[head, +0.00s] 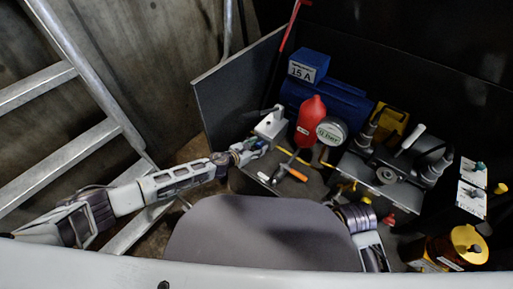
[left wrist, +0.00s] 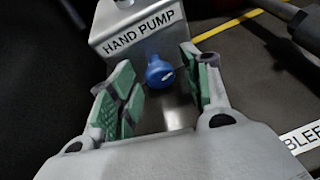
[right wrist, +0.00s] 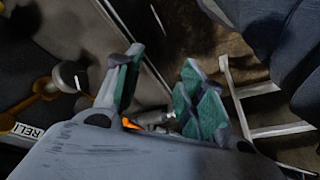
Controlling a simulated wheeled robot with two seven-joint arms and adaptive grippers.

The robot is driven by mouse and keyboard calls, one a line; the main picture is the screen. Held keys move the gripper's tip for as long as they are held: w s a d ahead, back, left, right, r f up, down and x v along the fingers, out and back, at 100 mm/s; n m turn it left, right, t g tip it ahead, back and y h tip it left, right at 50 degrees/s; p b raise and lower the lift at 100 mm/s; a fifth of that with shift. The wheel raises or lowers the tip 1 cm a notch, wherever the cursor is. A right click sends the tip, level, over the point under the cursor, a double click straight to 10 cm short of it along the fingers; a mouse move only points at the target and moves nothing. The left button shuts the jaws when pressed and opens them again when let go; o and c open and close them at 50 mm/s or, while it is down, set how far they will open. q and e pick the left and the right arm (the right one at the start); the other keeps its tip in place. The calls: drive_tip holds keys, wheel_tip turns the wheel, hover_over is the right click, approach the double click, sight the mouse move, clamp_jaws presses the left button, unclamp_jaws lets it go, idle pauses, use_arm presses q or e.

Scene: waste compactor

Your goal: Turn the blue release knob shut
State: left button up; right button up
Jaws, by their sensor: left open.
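The blue release knob (left wrist: 159,72) sticks out of the grey hand pump block (left wrist: 137,36), labelled HAND PUMP, in the left wrist view. My left gripper (left wrist: 157,88) is open, with its green-padded fingers on either side of the knob and a visible gap to each. In the head view my left gripper (head: 258,146) is beside the pump block (head: 270,123), and the knob is hard to separate from the fingers. My right gripper (right wrist: 160,85) is open with nothing between its pads. It does not show clearly in the head view.
A blue motor (head: 335,98) is behind. A grey panel (head: 235,85) rises at the left, with a ladder (head: 90,145) beyond it.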

drive_tip(key=shift+s+f, duration=0.15)
drive_tip(key=shift+s, duration=0.05)
use_arm(q)
drive_tip(key=c, duration=0.9)
drive_tip(key=shift+c, duration=0.6)
drive_tip(key=shift+f+n+h+b, duration=0.15)
drive_tip(key=shift+n+h+b, duration=0.15)
drive_tip(key=shift+n+b, duration=0.15)
drive_tip(key=shift+n+g, duration=0.3)
drive_tip(key=shift+n, duration=0.05)
drive_tip(key=shift+h+b, duration=0.3)
drive_tip(key=shift+a, duration=0.1)
use_arm(e)
drive_tip(key=f, duration=0.2)
drive_tip(key=w+a+f, duration=0.1)
drive_tip(key=shift+y, duration=0.3)
use_arm(q)
drive_tip(key=o, duration=1)
use_arm(e)
drive_tip(key=shift+r, duration=0.1)
